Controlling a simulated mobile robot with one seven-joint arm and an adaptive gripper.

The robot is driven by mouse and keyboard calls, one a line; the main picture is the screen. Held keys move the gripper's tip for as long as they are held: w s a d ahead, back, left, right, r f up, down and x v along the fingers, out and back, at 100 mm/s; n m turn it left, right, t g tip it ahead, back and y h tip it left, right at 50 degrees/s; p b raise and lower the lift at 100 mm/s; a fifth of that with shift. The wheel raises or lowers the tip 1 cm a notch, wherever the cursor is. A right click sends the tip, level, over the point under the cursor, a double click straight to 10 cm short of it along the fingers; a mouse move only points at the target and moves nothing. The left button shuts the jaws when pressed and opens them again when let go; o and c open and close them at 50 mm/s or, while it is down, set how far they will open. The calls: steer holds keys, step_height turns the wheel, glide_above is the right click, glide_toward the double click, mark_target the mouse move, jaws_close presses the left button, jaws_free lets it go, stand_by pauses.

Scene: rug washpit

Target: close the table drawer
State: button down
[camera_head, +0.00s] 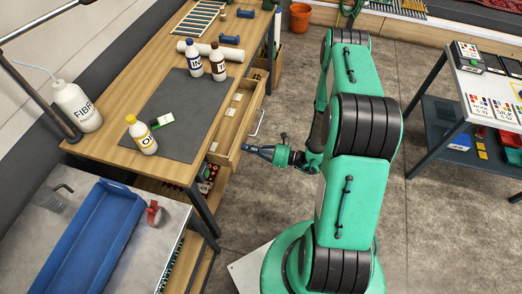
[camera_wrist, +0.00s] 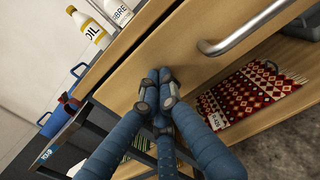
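The wooden table drawer (camera_head: 239,133) is pulled partly out from the right side of the work table (camera_head: 161,75); small items lie inside it. Its front panel also fills the upper middle of the wrist view (camera_wrist: 165,62). The metal bar handle (camera_head: 259,123) sits mid-panel and shows at upper right in the wrist view (camera_wrist: 255,27). My gripper (camera_head: 247,148) is at the near end of the drawer front, to the handle's near side. In the wrist view its blue fingertips (camera_wrist: 158,92) are together, with nothing seen between them. They are at or very near the panel; contact cannot be told.
A red patterned textile (camera_wrist: 254,91) lies on the shelf below the drawer. A blue tray (camera_head: 88,240) is at lower left. Open floor lies right of the drawer.

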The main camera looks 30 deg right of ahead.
mark_target(224, 146)
steer(key=x, duration=1)
steer(key=shift+w+a, duration=0.1)
steer(key=shift+a, duration=0.05)
steer(key=shift+w+a, duration=0.35)
steer(key=shift+w, duration=0.05)
steer(key=shift+d, duration=0.1)
steer(key=p+v, duration=0.1)
steer(key=v, duration=1.3)
steer(key=shift+p, duration=0.4)
steer(key=shift+s, duration=0.1)
